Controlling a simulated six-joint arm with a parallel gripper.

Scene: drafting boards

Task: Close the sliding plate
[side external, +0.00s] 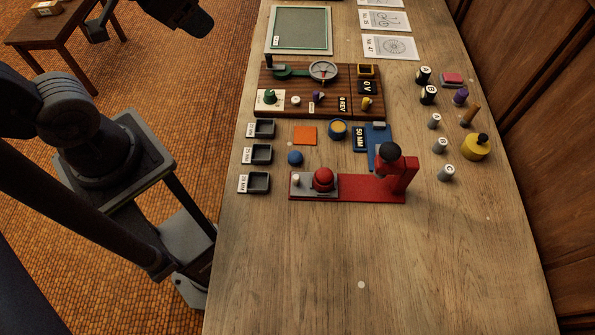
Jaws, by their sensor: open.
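A red stand (385,190) with an upright post and a black knob (389,151) on top sits on the wooden table. A grey plate (301,190) lies at the left end of its red base, away from the post. The plate carries a red dome (323,178) and a small white knob. This grey plate looks like the sliding plate. Bare red base shows between it and the post. Part of my arm shows at the upper left, off the table. My gripper's fingers do not show.
Three small labelled trays (258,155) line the left table edge. A wooden control panel (320,92) stands behind the stand. A blue ball (295,158), orange square (304,135) and blue block (376,136) lie between. Labelled pegs and a yellow weight (476,148) stand right. The front table is clear.

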